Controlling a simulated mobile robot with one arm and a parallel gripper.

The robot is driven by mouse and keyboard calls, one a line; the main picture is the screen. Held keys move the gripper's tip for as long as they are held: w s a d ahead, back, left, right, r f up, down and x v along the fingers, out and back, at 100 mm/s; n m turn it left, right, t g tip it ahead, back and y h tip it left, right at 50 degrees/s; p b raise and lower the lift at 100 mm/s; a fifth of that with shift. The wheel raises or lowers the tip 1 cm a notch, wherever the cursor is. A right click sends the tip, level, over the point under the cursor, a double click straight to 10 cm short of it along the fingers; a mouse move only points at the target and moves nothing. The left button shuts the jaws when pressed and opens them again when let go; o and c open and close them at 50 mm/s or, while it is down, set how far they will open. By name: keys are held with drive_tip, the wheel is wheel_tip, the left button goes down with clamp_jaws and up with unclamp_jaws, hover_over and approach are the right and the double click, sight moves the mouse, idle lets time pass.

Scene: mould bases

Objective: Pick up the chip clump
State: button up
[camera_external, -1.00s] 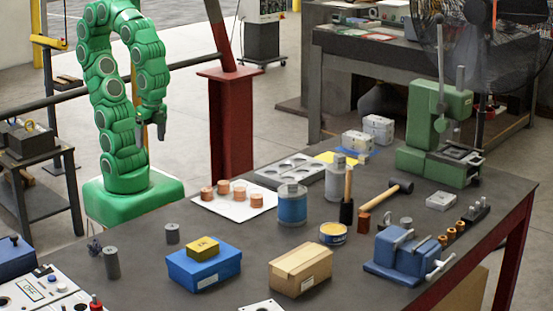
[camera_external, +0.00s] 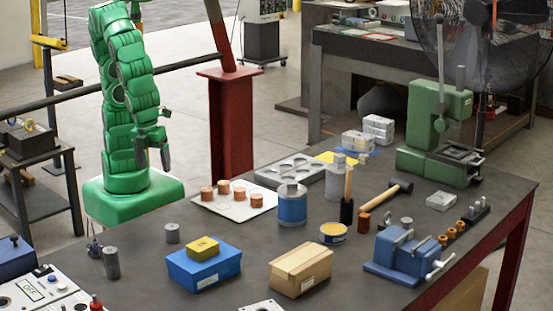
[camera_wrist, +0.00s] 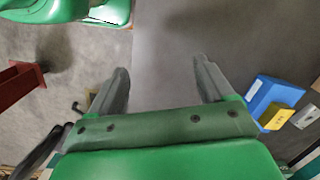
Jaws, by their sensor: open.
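A small dark, ragged clump (camera_external: 94,249), which looks like the chip clump, lies at the left front of the grey table beside an upright grey cylinder (camera_external: 111,263). It is too small in the external view to make out well, and I cannot pick it out in the wrist view. My gripper (camera_external: 153,161) hangs in the air beyond the table's far left edge, well apart from the clump. In the wrist view my gripper (camera_wrist: 161,66) has its two fingers wide apart with nothing between them.
A blue box (camera_external: 203,268) with a yellow box (camera_external: 203,247) on it stands right of the clump. A shorter grey cylinder (camera_external: 172,233) stands nearby. A control panel (camera_external: 38,288) fills the left front corner. A red post (camera_external: 229,125) rises behind the table.

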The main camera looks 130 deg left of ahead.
drive_tip(key=w+d+f+m+t, duration=0.15)
drive_tip(key=w+d+m, duration=0.35)
drive_tip(key=d+m, duration=0.5)
drive_tip(key=m+t, duration=0.1)
drive_tip(key=m, duration=0.7)
hover_over(94, 243)
drive_tip(key=s, duration=0.1)
drive_tip(key=f, duration=0.5)
drive_tip(key=shift+s+d+f, duration=0.1)
drive_tip(key=shift+d+f, duration=0.2)
drive_tip(key=shift+t+x, duration=0.25)
drive_tip(key=shift+x, duration=1.05)
wheel_tip(94, 243, down, 4)
drive_tip(key=shift+a, duration=0.15)
drive_tip(key=shift+w+f, duration=0.25)
drive_tip(key=shift+f, duration=0.35)
drive_tip(key=c, duration=1.1)
